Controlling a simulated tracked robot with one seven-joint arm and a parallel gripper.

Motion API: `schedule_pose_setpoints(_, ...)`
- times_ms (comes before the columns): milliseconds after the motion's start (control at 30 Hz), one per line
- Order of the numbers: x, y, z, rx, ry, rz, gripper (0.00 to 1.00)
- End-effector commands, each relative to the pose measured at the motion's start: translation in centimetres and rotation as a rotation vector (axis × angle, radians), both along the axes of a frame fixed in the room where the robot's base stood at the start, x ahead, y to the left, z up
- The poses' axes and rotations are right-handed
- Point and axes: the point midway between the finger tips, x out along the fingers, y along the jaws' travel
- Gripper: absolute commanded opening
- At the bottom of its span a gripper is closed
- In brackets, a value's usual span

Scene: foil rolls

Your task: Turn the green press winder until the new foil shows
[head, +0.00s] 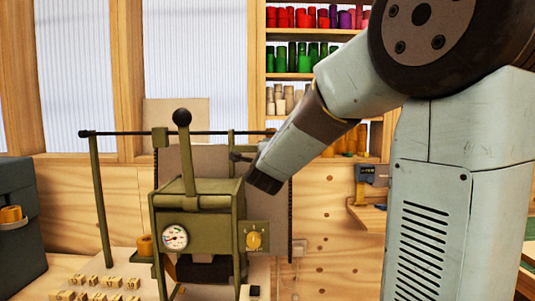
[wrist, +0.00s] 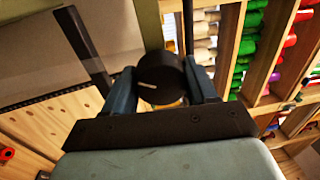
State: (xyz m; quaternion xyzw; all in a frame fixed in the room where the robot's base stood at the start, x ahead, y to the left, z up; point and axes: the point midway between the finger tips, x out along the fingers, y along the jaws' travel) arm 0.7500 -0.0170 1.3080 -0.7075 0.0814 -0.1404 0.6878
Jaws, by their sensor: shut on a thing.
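The olive-green press (head: 200,215) stands on the bench at the left of the head view, with a black-knobbed lever, a dial and a yellow knob on its front. My gripper (head: 244,160) reaches down to the press's upper right side. In the wrist view, my gripper (wrist: 161,80) has its two fingers on either side of a dark round winder knob (wrist: 160,70) with a short white mark on its face. The fingers are shut on this knob. In the head view my gripper mostly hides the knob. I cannot tell which foil shows.
Shelves of coloured foil rolls (head: 305,58) stand behind. Small wooden type blocks (head: 110,283) lie at the front left, beside a dark box (head: 20,225). A thin rail (head: 115,133) runs across above the press.

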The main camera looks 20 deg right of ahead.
Motion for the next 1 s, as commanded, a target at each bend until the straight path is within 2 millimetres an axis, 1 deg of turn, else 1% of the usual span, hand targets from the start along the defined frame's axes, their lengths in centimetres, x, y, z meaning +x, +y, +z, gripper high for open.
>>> schedule_pose_setpoints(33,-0.03,0.03,-0.54,0.008,0.009,0.001,0.27)
schedule_pose_setpoints(500,-0.02,0.10,-0.64,0.021,0.007,0.002,0.27)
schedule_pose_setpoints(533,-0.02,0.10,-0.65,0.021,0.008,0.002,0.58)
schedule_pose_setpoints(700,0.00,0.12,-0.49,0.021,0.004,0.002,0.74)
schedule_pose_setpoints(800,0.00,0.10,-0.38,0.020,0.002,0.003,0.82)
schedule_pose_setpoints(1000,-0.01,0.09,-0.23,0.020,-0.001,0.002,0.82)
